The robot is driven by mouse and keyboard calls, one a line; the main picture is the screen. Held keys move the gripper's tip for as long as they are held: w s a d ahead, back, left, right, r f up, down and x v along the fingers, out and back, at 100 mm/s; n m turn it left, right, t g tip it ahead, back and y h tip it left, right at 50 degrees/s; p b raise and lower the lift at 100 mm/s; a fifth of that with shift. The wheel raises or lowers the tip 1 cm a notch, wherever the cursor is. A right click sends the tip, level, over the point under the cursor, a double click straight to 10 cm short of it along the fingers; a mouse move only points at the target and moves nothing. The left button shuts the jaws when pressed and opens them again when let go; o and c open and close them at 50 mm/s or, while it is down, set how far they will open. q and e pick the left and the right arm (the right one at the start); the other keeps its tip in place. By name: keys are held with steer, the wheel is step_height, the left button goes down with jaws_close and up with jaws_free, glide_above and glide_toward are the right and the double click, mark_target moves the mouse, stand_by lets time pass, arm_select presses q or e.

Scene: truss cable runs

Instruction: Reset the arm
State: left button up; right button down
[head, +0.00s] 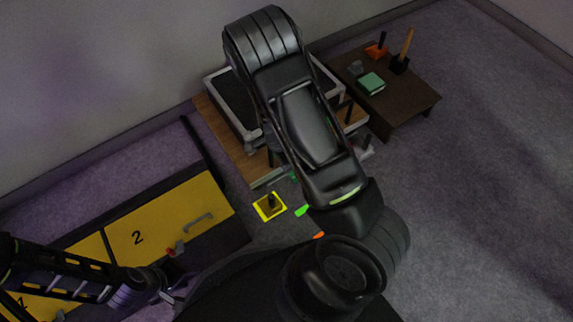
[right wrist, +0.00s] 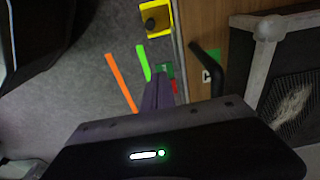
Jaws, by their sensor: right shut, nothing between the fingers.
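My right arm (head: 310,125) rises through the middle of the head view, folded in front of the wooden table. Its gripper is mostly hidden there by the arm itself. In the right wrist view the right gripper (right wrist: 158,92) shows its fingers together, with nothing between them, above the floor near the table edge. My left arm comes in at the lower left of the head view. The left gripper (head: 168,292) is small and dark beside the yellow cabinet (head: 160,222); its finger gap is not clear.
A black-and-grey case (head: 232,105) lies on the wooden table (head: 222,128), behind my right arm. A dark low table (head: 410,100) at the upper right holds a green box (head: 371,83). A yellow square (head: 262,212) and green (right wrist: 143,62) and orange strips (right wrist: 121,83) mark the floor. The right floor is clear.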

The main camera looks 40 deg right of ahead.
arm_select(q)
steer(key=shift+r, duration=0.25)
arm_select(e)
steer(key=shift+a+r, duration=0.1)
steer(key=shift+r, duration=0.45)
